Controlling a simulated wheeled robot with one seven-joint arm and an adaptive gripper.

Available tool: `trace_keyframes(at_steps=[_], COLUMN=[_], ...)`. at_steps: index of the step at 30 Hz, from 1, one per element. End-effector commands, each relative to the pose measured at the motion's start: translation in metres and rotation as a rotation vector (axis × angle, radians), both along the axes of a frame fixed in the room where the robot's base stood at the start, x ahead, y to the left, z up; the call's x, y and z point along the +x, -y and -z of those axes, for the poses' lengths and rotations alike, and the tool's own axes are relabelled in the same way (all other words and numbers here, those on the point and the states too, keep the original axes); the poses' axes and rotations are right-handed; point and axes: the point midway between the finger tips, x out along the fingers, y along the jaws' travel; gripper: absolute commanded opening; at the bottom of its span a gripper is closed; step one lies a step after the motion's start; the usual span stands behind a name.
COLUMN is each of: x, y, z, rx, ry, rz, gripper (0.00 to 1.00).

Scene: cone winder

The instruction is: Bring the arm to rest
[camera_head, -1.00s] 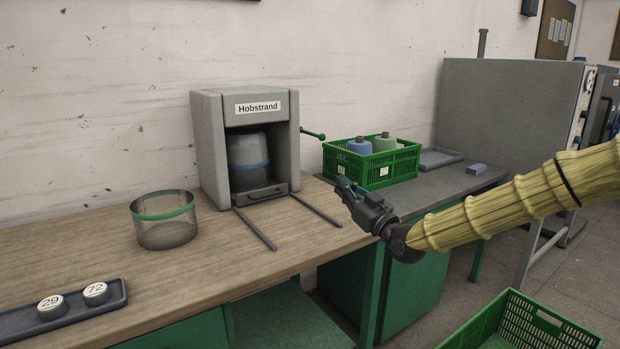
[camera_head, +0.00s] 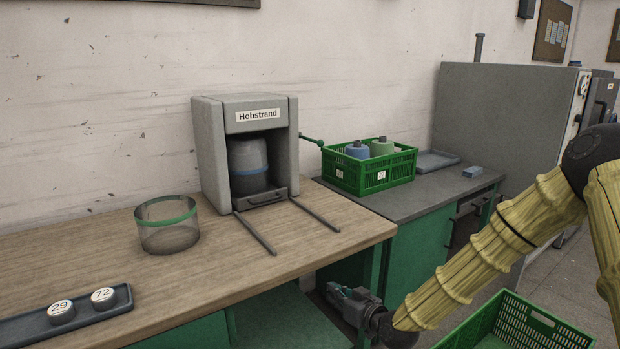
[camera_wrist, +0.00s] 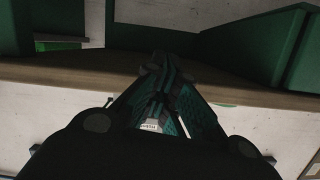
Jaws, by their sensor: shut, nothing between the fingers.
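My gripper (camera_head: 345,298) is low in front of the workbench, below the level of its top, at the lower middle of the head view. Its fingers are shut and empty. My arm in a yellow ribbed sleeve comes down to it from the right. In the wrist view the closed fingers (camera_wrist: 160,95) show in the middle, with the bench edge behind them.
The wooden bench top (camera_head: 300,253) is just left of and above my gripper. A green crate (camera_head: 510,325) stands on the floor to the right, under my forearm. The Hobstrand machine (camera_head: 215,140), a mesh basket (camera_head: 167,237) and a green crate of cones (camera_head: 375,178) stand farther back.

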Motion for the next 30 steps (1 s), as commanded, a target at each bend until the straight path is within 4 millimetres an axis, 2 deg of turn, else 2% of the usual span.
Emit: trace_keyframes(at_steps=[1, 6, 11, 15, 18, 22, 27, 30], x=[-0.019, -0.082, -0.152, -0.219, -0.27, -0.338, -0.42, -0.455], y=[0.0, 0.011, 0.028, 0.049, 0.067, 0.093, 0.128, 0.144], z=[0.023, 0.098, 0.156, 0.196, 0.217, 0.235, 0.242, 0.241], rx=[-0.015, -0.063, -0.118, -0.177, -0.223, -0.29, -0.381, -0.423], ry=[-0.071, -0.293, -0.498, -0.671, -0.792, -0.944, -1.115, -1.186], rz=[0.004, 0.039, 0.084, 0.131, 0.171, 0.231, 0.314, 0.354], gripper=[0.0, 0.0, 0.0, 0.0, 0.0, 0.0, 0.0, 0.0])
